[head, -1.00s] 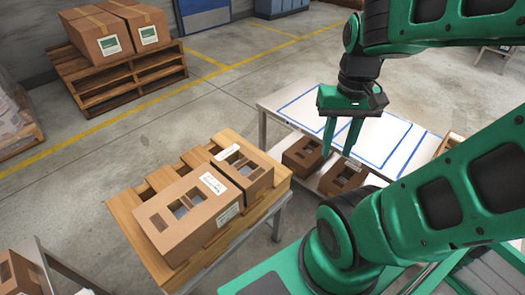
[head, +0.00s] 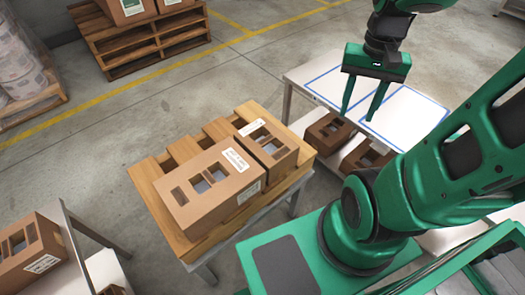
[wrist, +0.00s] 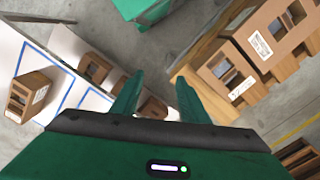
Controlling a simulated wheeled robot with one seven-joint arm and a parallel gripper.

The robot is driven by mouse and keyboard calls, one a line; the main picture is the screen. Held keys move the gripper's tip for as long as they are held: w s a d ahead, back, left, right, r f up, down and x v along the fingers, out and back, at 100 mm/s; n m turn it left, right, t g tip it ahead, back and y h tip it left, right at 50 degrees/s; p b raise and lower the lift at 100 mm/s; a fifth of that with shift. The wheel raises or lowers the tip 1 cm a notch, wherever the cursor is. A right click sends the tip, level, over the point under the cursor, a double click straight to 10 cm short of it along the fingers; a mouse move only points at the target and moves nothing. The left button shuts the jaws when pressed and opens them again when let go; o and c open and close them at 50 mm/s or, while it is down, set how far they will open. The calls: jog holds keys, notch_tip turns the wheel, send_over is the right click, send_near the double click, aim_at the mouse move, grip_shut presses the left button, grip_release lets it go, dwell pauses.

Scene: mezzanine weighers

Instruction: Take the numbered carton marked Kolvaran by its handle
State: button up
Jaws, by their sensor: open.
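Several brown cartons have cut-out openings in their tops. A large one (head: 205,200) and a smaller one (head: 270,146) stand side by side on a slatted wooden platform (head: 150,181); both bear white labels too small to read, so I cannot tell which is Kolvaran. The large one also shows in the wrist view (wrist: 283,38). Two more cartons (head: 328,131) sit low under the white table, and another (head: 22,262) is at lower left. My gripper (head: 359,117) is open and empty, fingers pointing down over the white table, apart from every carton.
The white table (head: 318,76) has blue outlined areas on top. A further carton (wrist: 40,92) shows at the left in the wrist view. Pallets (head: 150,35) with boxes and wrapped goods stand at the back left. The grey floor between is clear.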

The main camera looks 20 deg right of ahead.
jog(key=w+a+f+m+y, duration=0.1)
jog(key=w+a+f+m, duration=0.35)
jog(key=w, duration=0.65)
jog(key=m+g+y, duration=0.1)
jog(key=m+y, duration=0.1)
jog(key=y, duration=0.1)
send_near(267, 140)
jog(key=shift+w+d, duration=0.1)
jog(key=shift+w, duration=0.2)
jog(key=shift+a+f, duration=0.2)
jog(key=shift+f, duration=0.05)
jog(key=x, duration=0.4)
jog(key=shift+a+f, duration=0.15)
jog(key=shift+f, duration=0.1)
jog(key=shift+s+x, duration=0.15)
jog(key=shift+x, duration=1.3)
jog(key=shift+s+x, duration=0.1)
jog(key=shift+x, duration=1.35)
grip_shut()
